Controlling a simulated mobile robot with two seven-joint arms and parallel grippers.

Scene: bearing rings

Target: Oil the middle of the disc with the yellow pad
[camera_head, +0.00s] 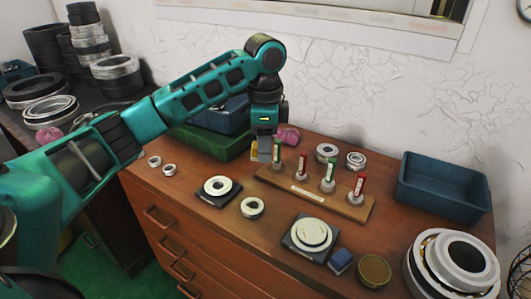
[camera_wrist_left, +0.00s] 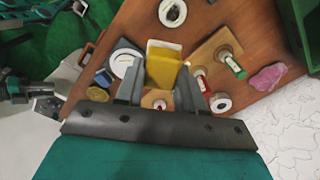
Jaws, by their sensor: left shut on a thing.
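My left gripper (camera_head: 265,152) points down near the back of the cabinet top, by the left end of the wooden rack. It is shut on the yellow pad (camera_wrist_left: 164,66), which shows between the fingers in the left wrist view. In the head view only a sliver of the pad (camera_head: 253,151) shows beside the fingers. A pale stepped disc (camera_head: 311,232) lies on a dark square plate at the front middle, apart from the gripper. The disc also shows in the left wrist view (camera_wrist_left: 121,65), left of the pad.
The wooden rack (camera_head: 283,184) carries several upright red or green-labelled pieces. A ring on a dark plate (camera_head: 217,187) and a loose ring (camera_head: 252,207) lie left of the disc. A blue block (camera_head: 340,260) and round tin (camera_head: 374,270) lie right. A blue bin (camera_head: 440,190) stands at right.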

